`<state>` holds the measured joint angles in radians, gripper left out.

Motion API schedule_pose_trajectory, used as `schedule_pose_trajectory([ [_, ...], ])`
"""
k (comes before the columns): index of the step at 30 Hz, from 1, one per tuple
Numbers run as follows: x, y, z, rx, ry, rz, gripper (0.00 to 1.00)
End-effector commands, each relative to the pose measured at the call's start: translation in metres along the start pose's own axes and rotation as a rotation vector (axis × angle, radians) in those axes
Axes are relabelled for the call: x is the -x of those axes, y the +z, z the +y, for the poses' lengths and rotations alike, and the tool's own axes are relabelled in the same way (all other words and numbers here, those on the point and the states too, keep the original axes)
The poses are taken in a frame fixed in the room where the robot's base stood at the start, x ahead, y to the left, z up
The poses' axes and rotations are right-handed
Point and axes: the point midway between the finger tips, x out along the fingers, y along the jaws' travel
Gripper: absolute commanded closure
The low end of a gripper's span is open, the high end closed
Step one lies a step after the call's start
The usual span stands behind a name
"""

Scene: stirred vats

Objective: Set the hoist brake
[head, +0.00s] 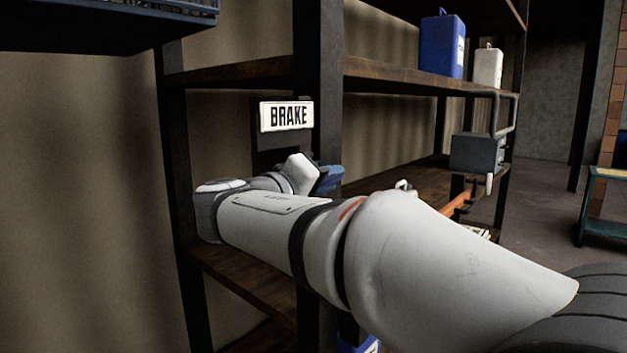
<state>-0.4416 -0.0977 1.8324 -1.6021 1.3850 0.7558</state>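A white sign reading BRAKE (287,116) is fixed to a dark backing on the rack's front post. A dark plate (268,145) shows below the sign, its lower part hidden behind my white arm. No brake lever can be clearly made out. My arm reaches from the lower right across to the post, and its wrist bends back just below the sign. A blue-grey part at the wrist's end, which looks like my gripper (328,180), is close to the post. Its fingers cannot be made out, nor whether it touches or holds anything.
A dark rack with wooden shelves (400,78) surrounds the sign. A blue canister (442,46) and a white canister (487,66) stand on its upper shelf. A grey box (477,152) with a pipe is at right. A blue bin (110,22) overhangs at upper left. Open floor (540,190) lies at right.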

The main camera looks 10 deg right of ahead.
Motion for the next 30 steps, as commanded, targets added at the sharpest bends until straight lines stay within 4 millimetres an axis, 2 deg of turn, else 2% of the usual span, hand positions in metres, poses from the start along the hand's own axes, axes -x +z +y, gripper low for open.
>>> schedule_pose_trajectory([
  [1,0.0000,0.0001,0.0000,0.000,0.000,0.000,0.83],
  [7,-0.0002,0.0002,0.0003,0.000,0.001,-0.001,0.99],
  [9,0.0048,-0.0031,-0.0020,0.000,0.000,0.000,1.00],
  [20,-0.0011,-0.0011,0.0031,-0.002,-0.059,-0.042,1.00],
  [30,-0.0015,-0.0028,0.0064,-0.003,-0.277,-0.192,1.00],
])
